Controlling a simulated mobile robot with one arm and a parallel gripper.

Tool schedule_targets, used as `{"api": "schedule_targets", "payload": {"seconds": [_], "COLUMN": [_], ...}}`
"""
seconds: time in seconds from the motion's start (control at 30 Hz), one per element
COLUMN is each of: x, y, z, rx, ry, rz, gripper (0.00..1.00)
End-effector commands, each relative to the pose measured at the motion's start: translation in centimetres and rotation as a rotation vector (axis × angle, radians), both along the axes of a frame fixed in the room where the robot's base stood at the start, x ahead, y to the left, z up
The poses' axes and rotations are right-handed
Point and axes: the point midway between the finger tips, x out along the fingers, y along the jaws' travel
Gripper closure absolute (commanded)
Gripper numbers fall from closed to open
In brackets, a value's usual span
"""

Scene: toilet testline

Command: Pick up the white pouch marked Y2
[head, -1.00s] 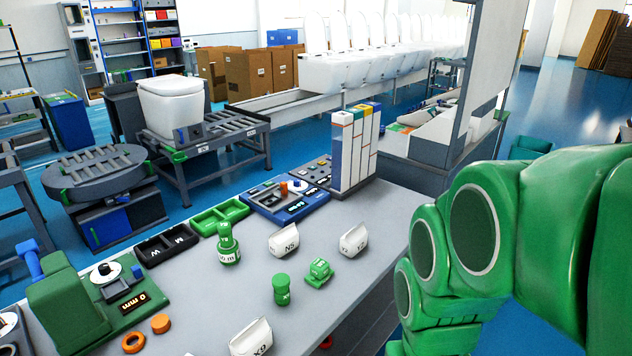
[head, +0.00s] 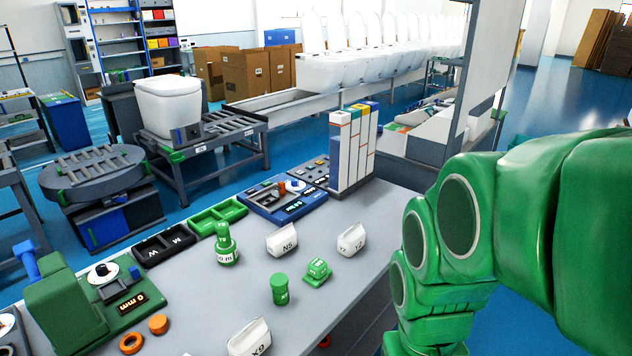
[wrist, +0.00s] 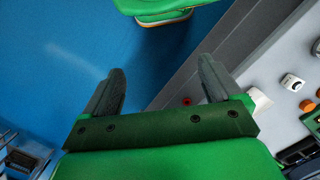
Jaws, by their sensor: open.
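The white pouch marked Y2 (head: 352,240) stands upright on the grey table, near its right edge, in the head view. My gripper (wrist: 160,84) is open and empty in the wrist view, with blue floor and the table's grey side beyond its fingers. In the head view my green arm is at the right, off the table's edge; the fingers are out of sight there. The Y2 pouch is apart from my gripper. A white item (wrist: 259,99) shows beside the right finger in the wrist view, partly hidden; I cannot read a mark on it.
Pouch N5 (head: 282,240) stands left of Y2, and pouch X9 (head: 250,338) at the front. A green block (head: 317,272), a green jar (head: 279,289) and a green bottle (head: 226,246) stand nearby. A tall white divided rack (head: 352,150) stands behind Y2.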

Motion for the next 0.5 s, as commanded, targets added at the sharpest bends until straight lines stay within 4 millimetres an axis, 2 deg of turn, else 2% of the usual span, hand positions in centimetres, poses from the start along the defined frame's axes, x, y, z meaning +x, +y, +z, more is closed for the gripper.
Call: {"api": "schedule_targets", "payload": {"seconds": [0.37,0.5], "x": [7.7,10.7], "y": [-2.2,-5.3], "z": [-1.9,-2.0], "rx": [-0.067,-0.168], "ry": [-0.017,-0.015], "rz": [0.024,0.115], "gripper": [0.08,0.08]}}
